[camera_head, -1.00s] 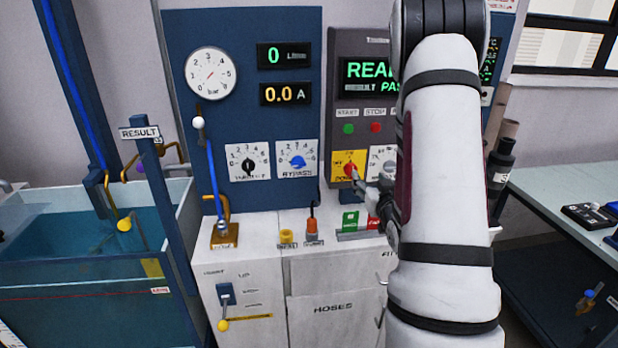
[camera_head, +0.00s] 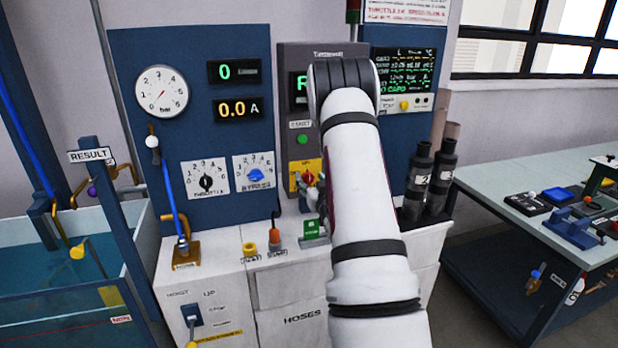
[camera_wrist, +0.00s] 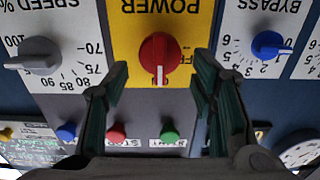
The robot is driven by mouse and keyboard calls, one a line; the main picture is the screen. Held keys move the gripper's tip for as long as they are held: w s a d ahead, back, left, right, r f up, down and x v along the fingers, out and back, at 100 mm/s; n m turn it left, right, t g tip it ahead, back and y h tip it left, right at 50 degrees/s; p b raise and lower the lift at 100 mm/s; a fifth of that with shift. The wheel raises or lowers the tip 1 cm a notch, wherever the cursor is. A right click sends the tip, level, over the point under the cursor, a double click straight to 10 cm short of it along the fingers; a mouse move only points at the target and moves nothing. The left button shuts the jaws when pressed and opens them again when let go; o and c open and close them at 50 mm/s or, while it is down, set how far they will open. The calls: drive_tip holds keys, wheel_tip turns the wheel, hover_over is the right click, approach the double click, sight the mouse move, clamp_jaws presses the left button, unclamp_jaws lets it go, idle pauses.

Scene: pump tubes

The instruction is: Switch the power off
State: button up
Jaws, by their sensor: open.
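The red power knob (camera_wrist: 158,52) sits on a yellow plate marked POWER (camera_wrist: 118,22), seen upside down in the wrist view. Its white pointer line points down in that picture, with part of an "OFF" label to its right. In the head view the yellow plate (camera_head: 298,168) is partly covered by my gripper. My gripper (camera_wrist: 160,76) is open, its dark fingers on either side of the knob's pointer end; I cannot tell whether they touch it. It also shows in the head view (camera_head: 312,184), close to the panel.
Beside the power plate are a grey speed knob (camera_wrist: 38,58) and a blue bypass knob (camera_wrist: 268,44). Green (camera_wrist: 168,130) and red (camera_wrist: 116,132) buttons lie near my fingers. Black cylinders (camera_head: 430,180) stand right of my arm. A workbench (camera_head: 500,185) is at right.

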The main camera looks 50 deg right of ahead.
drive_tip(key=shift+x, duration=1.25)
drive_tip(key=c, duration=1.1)
